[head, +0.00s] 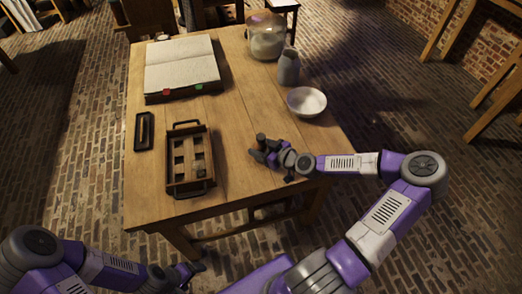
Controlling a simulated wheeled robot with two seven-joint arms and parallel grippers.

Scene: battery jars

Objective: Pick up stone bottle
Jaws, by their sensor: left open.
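The stone bottle (289,68) is a grey bottle with a narrow neck. It stands upright near the table's right edge, in front of a large glass jar. My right gripper (260,150) is over the near right part of the table, well short of the bottle and apart from it. Its fingers are small and dark, and I cannot tell whether they are open. My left gripper (192,270) is low at the bottom of the view, in front of the table's near edge. It is open and far from the bottle.
A glass jar (266,40) with pale contents stands behind the bottle, and a white bowl (306,101) in front of it. A wooden rack (189,160), a small dark tray (144,131) and an open book (181,66) occupy the left. The table's middle (238,100) is clear.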

